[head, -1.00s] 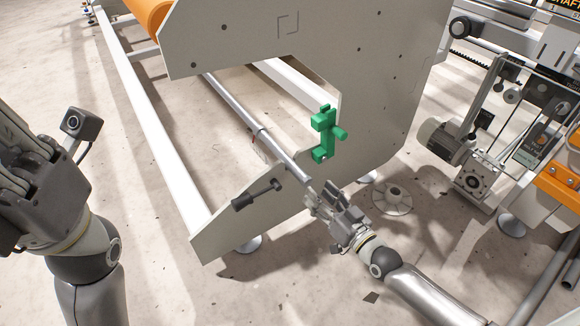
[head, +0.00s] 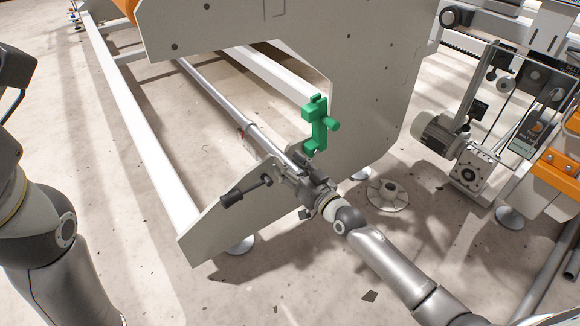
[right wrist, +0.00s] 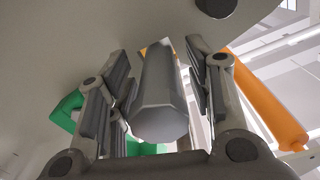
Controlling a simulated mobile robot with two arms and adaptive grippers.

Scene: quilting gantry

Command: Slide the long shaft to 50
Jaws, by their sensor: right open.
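The long shaft (head: 235,117) is a grey metal bar running from the upper left down to the notch in the pale side plate. Its end (right wrist: 160,118) shows in the right wrist view as a grey shaft end between the fingers. My right gripper (head: 293,172) is at the near end of the shaft, beside the plate. In the right wrist view my right gripper (right wrist: 160,95) is open, with fingers on both sides of the shaft and gaps visible. My left arm is at the left edge of the head view; its fingers are out of the picture. No scale with a 50 is readable.
A green bracket (head: 316,125) is on the big side plate (head: 370,90), just above my right gripper. A black handle (head: 245,189) sticks out left of it. A motor unit (head: 440,132) and an orange part (head: 560,170) stand at right. The floor in front is free.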

